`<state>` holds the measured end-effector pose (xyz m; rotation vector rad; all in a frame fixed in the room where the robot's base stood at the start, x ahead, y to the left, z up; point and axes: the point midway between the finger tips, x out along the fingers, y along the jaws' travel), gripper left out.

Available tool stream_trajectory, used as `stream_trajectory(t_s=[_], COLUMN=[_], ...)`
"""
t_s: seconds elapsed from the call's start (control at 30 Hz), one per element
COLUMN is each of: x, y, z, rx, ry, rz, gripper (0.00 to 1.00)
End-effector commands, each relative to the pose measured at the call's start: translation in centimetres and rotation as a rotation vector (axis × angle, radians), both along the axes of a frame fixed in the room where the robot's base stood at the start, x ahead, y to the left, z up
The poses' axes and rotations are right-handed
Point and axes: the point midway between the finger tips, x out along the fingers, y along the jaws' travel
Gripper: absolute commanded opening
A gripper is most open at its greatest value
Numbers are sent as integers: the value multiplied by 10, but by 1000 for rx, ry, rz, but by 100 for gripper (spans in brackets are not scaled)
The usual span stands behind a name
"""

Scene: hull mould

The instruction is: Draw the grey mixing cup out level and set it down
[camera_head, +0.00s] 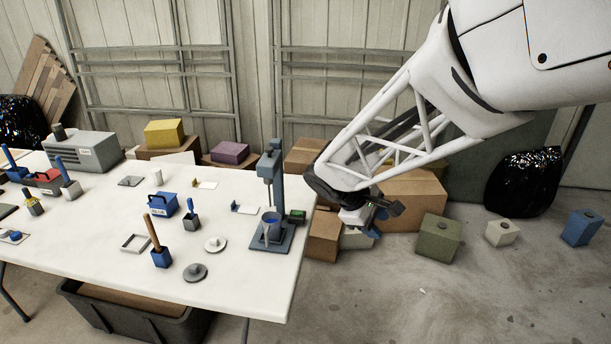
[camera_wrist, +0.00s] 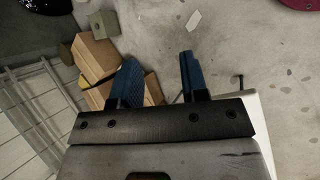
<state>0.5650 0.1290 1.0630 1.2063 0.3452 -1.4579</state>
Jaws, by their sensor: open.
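The grey mixing cup (camera_head: 270,224) appears to be the small cup with a blue inside on the base of the grey mixer stand (camera_head: 278,185), near the table's right edge. It looks upright, below the mixer's head and in front of its column. My gripper (camera_head: 380,222) is beyond the table's right edge, well to the right of the cup and apart from it. In the wrist view my gripper (camera_wrist: 160,66) shows two blue fingers spread apart with nothing between them. The cup is not recognisable in the wrist view.
Cardboard boxes (camera_head: 415,195) stand beyond the table.

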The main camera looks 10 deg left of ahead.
Motion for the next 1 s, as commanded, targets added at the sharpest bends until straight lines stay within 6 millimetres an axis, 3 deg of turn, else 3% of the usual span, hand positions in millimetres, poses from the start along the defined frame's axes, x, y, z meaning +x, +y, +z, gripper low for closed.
stream_trajectory(t_s=[0.5, 1.0], x=[74, 106], y=[121, 262], z=[-74, -168], rx=[-298, -598], ry=[99, 158], rz=[422, 826], gripper=[41, 41])
